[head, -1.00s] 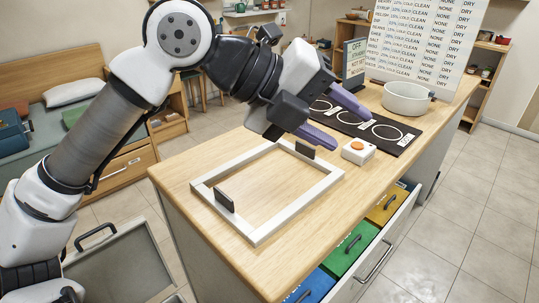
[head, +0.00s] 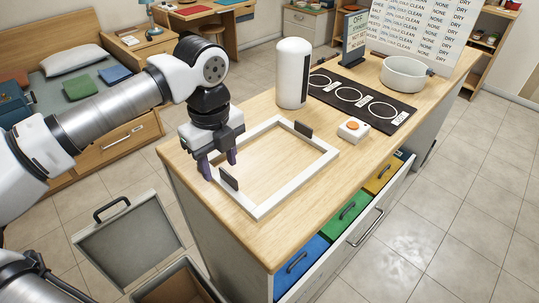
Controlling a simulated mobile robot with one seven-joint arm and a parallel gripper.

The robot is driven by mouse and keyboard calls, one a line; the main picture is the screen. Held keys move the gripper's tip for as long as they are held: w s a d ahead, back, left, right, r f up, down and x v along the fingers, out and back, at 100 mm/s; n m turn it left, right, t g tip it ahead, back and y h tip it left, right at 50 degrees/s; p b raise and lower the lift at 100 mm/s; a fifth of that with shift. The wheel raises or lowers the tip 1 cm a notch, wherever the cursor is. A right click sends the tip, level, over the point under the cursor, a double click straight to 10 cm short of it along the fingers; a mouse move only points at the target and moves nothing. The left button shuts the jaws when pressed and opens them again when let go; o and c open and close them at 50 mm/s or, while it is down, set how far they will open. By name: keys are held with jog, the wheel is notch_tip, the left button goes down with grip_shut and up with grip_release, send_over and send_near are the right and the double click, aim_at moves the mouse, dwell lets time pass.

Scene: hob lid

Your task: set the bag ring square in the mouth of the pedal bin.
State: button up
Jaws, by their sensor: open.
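The bag ring is a white rectangular frame (head: 296,185) with two dark upright tabs, lying flat on the wooden counter. One tab (head: 228,178) stands on its left side and the other (head: 303,129) on its far side. My gripper (head: 218,168) points down at the ring's left side, open and empty, with its purple fingers close to the left tab. I cannot tell whether they touch it. What looks like the pedal bin stands low at the bottom left. Its grey lid (head: 130,245) is raised, and its brown open mouth (head: 178,286) is cut off by the frame edge.
The wooden counter (head: 330,190) also holds a white cylinder (head: 293,75), a box with an orange button (head: 352,129), a black hob (head: 360,103) and a white pot (head: 404,74). An open drawer with blue, green (head: 346,219) and yellow boxes juts from the front.

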aim_at(227, 185)
jog(key=shift+w+d+f+p, duration=0.15)
jog(key=shift+f+p, duration=0.35)
jog(key=shift+f, duration=1)
jog(key=shift+w+d+f+p, duration=0.1)
jog(key=shift+d+f+p, duration=0.3)
jog(key=shift+f, duration=1.05)
jog(key=shift+a, duration=0.15)
grip_shut()
